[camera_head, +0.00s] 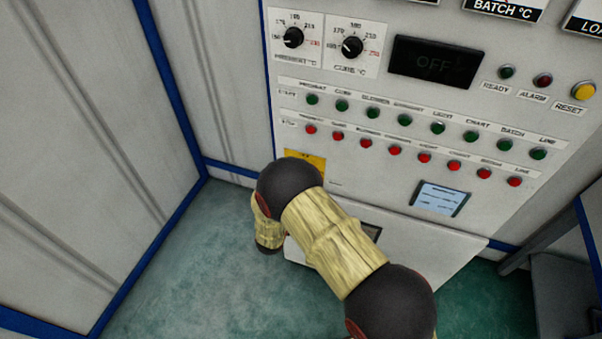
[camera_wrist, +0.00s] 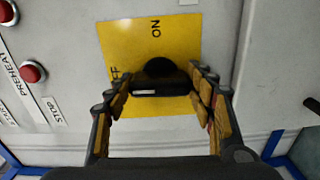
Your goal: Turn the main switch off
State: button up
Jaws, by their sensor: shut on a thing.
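The main switch (camera_wrist: 160,67) is a black rotary knob on a yellow plate (camera_wrist: 125,45) in the wrist view. The word ON shows near the plate's top edge, and part of OFF shows at its left, next to my left finger. My gripper (camera_wrist: 161,88) has its fingers on either side of the black handle and is shut on it. The handle lies across the picture between the fingertips; I cannot tell for sure which label it points to. In the head view the yellow plate (camera_head: 305,160) is partly covered by my arm, which hides the switch and gripper.
The grey control panel (camera_head: 350,185) has rows of green and red buttons above the plate, with two dials (camera_head: 293,38) and a dark display (camera_head: 435,62) reading OFF. A wall panel (camera_head: 80,150) stands at the left. Red buttons (camera_wrist: 32,72) lie left of the gripper.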

jog(key=shift+n, duration=0.3)
jog(key=o, duration=1.1)
jog(key=shift+o, duration=0.3)
jog(key=v, duration=1.2)
